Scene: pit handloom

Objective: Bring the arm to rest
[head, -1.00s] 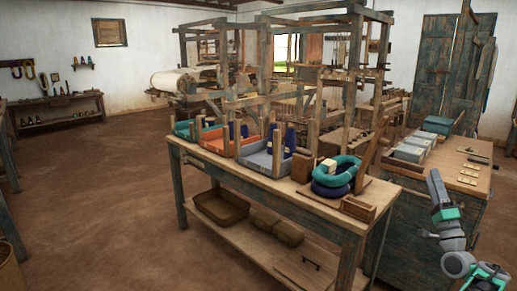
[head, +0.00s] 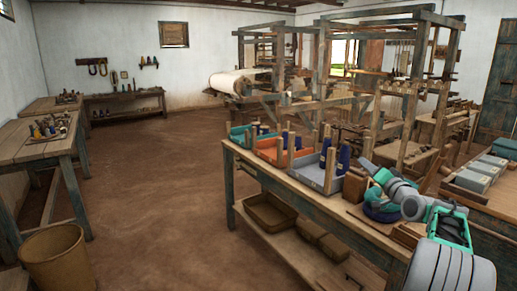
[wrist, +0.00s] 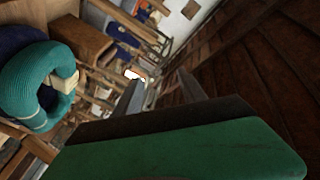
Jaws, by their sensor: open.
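My arm (head: 415,205) shows at the right of the head view, in front of the near bench's right end. It covers part of the yarn hanks there. In the wrist view my gripper (wrist: 161,92) has its two dark fingers apart, with nothing between them. A teal yarn hank (wrist: 22,75) lies to the left of the fingers in that view, apart from them. A dark blue hank (head: 381,213) is partly visible below my arm in the head view.
The near bench (head: 330,207) carries an orange tray (head: 270,150), a grey-blue tray (head: 318,177) and the hanks. The wooden loom (head: 320,70) stands behind it. A bin (head: 55,262) and a side table (head: 25,150) are at left. Open floor (head: 160,200) lies between.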

